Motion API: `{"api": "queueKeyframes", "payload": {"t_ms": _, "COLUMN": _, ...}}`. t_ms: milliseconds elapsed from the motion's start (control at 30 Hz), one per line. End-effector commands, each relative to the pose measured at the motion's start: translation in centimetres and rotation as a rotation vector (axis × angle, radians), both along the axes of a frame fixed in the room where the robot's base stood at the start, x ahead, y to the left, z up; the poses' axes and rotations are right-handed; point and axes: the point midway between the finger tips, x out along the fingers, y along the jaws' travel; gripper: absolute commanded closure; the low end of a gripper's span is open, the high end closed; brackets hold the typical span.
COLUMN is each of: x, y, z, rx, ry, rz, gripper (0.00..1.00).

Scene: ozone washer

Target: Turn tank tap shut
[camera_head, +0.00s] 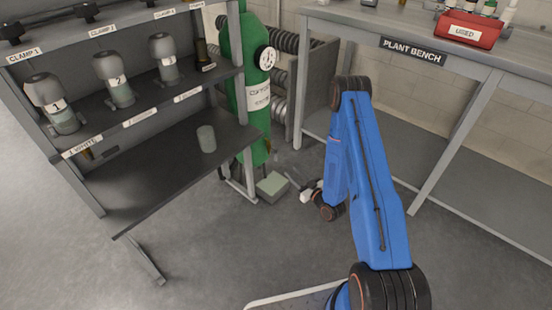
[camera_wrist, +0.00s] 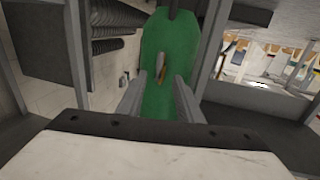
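The green tank (camera_head: 238,70) stands upright between the shelf rack and the bench. A round white-and-black fitting (camera_head: 267,58) sits at its upper right side; I cannot tell if it is a dial or the tap. In the wrist view the green tank (camera_wrist: 168,100) fills the middle, beyond my fingers. A small grey and yellowish part (camera_wrist: 161,62) shows in front of it, too blurred to name. My gripper (camera_wrist: 159,93) is open, its two fingers apart with nothing seen between them. In the head view my gripper (camera_head: 293,178) is low, to the right of the tank's lower end.
A shelf rack (camera_head: 150,185) with labelled grey bottles stands left. A small grey-green box (camera_head: 272,187) is on the floor by the tank. The plant bench (camera_head: 415,50) bears a red box (camera_head: 468,30). Front floor is open.

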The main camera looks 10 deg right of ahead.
Motion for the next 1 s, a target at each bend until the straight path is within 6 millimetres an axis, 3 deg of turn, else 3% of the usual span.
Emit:
{"api": "queueKeyframes", "payload": {"t_ms": 600, "x": 9.9, "y": 4.6, "z": 0.1, "rx": -0.001, "ry": -0.003, "rz": 0.002, "gripper": 0.67}}
{"api": "queueKeyframes", "payload": {"t_ms": 800, "x": 12.0, "y": 5.6, "z": 0.0, "rx": -0.002, "ry": -0.001, "rz": 0.001, "gripper": 0.67}}
{"api": "queueKeyframes", "payload": {"t_ms": 1000, "x": 12.9, "y": 6.0, "z": 0.0, "rx": 0.000, "ry": -0.001, "rz": 0.000, "gripper": 0.67}}
